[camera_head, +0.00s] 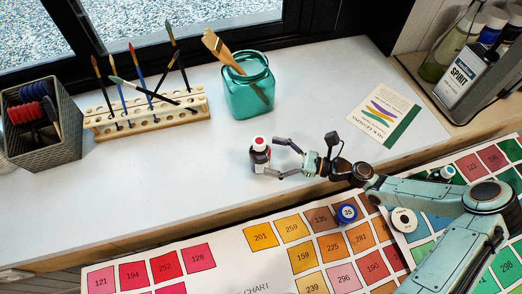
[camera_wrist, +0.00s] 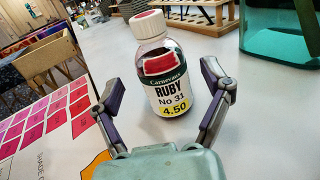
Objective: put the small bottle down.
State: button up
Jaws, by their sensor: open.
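The small bottle (camera_head: 260,156) stands upright on the white ledge (camera_head: 190,190) in the head view. It has a white cap with a red top. In the wrist view the bottle (camera_wrist: 165,75) shows dark glass and a label reading Ruby No 31, 4.50. My gripper (camera_head: 283,160) is open, just to the right of the bottle in the head view. In the wrist view its two fingers (camera_wrist: 163,95) are spread wide on either side of the bottle, with visible gaps. The bottle's base appears to rest on the ledge.
A teal glass jar (camera_head: 248,94) with brushes stands behind the bottle. A wooden brush rack (camera_head: 145,122) and a basket (camera_head: 43,118) are at the left. A leaflet (camera_head: 385,114) lies at the right. A colour chart (camera_head: 225,262) with a blue-topped bottle (camera_head: 346,215) is in front, lower.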

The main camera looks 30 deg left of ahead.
send_over(306, 180)
jog(key=w, duration=0.1)
jog(key=shift+s+n+g+h, duration=0.5)
jog(key=shift+n+h, duration=0.1)
jog(key=shift+h, duration=0.1)
jog(key=s+d+r+n+t+h, duration=0.2)
jog(key=s+d+r+n+h, duration=0.4)
jog(key=s, duration=0.3)
jog(key=s+d+r+n+t+h, duration=0.2)
jog(key=s+d+r+n+h, duration=0.3)
jog(key=s+d+n+h, duration=0.3)
jog(key=shift+s+d+r+n+t+h, duration=0.15)
jog(key=shift+s+r+n+t+h, duration=0.3)
jog(key=shift+n+h, duration=0.25)
jog(key=shift+o, duration=0.5)
